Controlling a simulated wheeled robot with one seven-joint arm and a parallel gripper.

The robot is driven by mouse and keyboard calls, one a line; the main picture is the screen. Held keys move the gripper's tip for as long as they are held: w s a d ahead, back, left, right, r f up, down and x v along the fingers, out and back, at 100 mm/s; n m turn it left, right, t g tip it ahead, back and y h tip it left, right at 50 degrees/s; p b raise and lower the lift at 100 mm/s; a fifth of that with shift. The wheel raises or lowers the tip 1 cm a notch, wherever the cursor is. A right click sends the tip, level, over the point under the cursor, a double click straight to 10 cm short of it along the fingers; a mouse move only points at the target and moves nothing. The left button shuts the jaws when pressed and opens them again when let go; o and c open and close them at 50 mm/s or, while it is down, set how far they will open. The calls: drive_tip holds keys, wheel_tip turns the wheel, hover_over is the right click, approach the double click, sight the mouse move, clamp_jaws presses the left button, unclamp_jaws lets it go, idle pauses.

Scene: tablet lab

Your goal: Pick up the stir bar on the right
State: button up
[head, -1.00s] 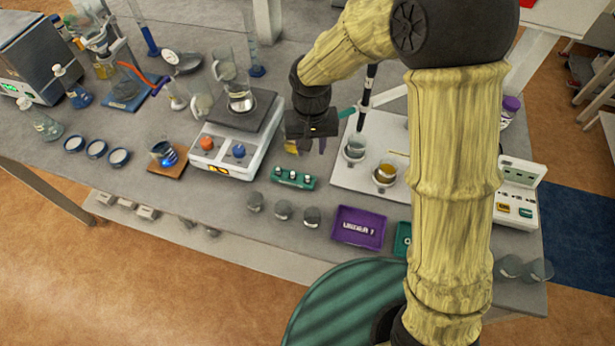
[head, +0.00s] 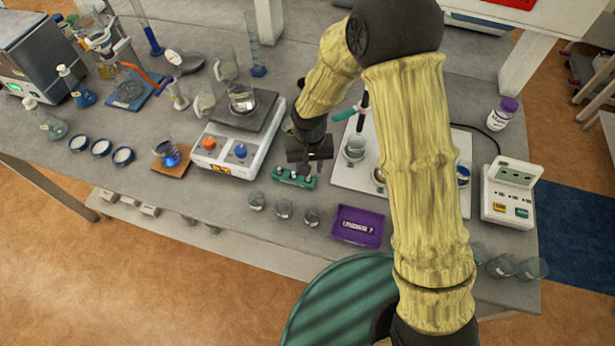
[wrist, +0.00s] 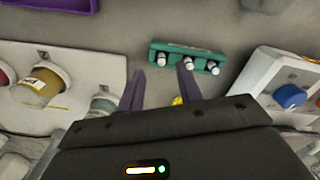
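A small green rack (head: 294,178) holds three white-and-dark stir bars in a row on the bench. It also shows in the wrist view (wrist: 175,48). The wrist view is turned about, so the head view's right stir bar appears there as the leftmost one (wrist: 162,60). My gripper (head: 309,168) is over the right end of the rack and partly covers it in the head view. In the wrist view my two fingers (wrist: 160,68) are apart with nothing between them, their tips near and on either side of that leftmost stir bar. Contact cannot be told.
A stirrer hotplate (head: 225,150) with a beaker stands left of the rack. A white board (head: 340,172) with small cups lies to the right. A purple tray (head: 347,239) and several small glass vessels lie in front. A white meter (head: 508,205) stands farther right.

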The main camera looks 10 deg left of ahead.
sight(308, 179)
drive_tip(key=shift+a+f+p, duration=0.15)
drive_tip(key=shift+f+p, duration=0.35)
drive_tip(key=shift+f, duration=1.35)
clamp_jaws()
